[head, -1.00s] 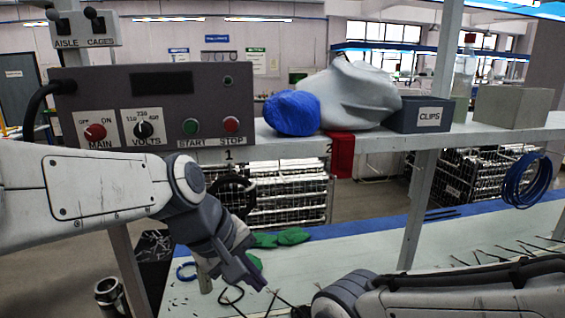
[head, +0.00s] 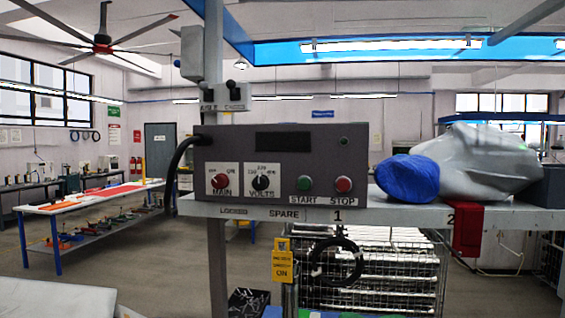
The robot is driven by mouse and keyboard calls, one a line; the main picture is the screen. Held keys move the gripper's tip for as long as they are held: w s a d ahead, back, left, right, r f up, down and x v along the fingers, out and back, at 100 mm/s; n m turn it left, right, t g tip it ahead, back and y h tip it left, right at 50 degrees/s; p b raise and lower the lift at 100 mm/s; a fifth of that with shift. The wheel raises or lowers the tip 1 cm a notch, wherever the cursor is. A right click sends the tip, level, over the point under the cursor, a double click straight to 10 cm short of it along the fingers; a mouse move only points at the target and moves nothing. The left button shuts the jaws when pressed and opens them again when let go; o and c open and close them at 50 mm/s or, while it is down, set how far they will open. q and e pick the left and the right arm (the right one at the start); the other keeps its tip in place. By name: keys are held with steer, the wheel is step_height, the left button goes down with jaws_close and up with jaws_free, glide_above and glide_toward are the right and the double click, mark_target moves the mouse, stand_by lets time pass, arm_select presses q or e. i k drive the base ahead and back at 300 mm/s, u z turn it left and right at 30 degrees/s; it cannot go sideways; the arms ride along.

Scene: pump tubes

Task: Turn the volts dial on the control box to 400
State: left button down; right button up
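The grey control box (head: 285,160) stands on the shelf near the middle of the head view. Its black volts dial (head: 261,183) sits on a white plate marked VOLTS, with small numbers around the knob. The numbers and the knob's pointer are too small to read surely. The red main knob (head: 221,181) is to its left. The green start button (head: 304,183) and red stop button (head: 343,184) are to its right. The dark display (head: 283,142) shows no readable digits. Neither of my grippers is in view; a pale part of my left arm shows at the lower left.
A black cable (head: 177,165) loops from the box's left side. A blue bundle (head: 407,178) and a grey bag (head: 485,165) lie right of the box. A red block (head: 467,230) hangs at the shelf's front edge. A grey post (head: 216,260) stands below the box.

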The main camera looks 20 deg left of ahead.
mark_target(261, 182)
steer(key=z, duration=0.85)
steer(key=k, duration=0.9)
steer(key=u, duration=1.2)
steer(key=i, duration=0.5)
steer(key=u, duration=0.05)
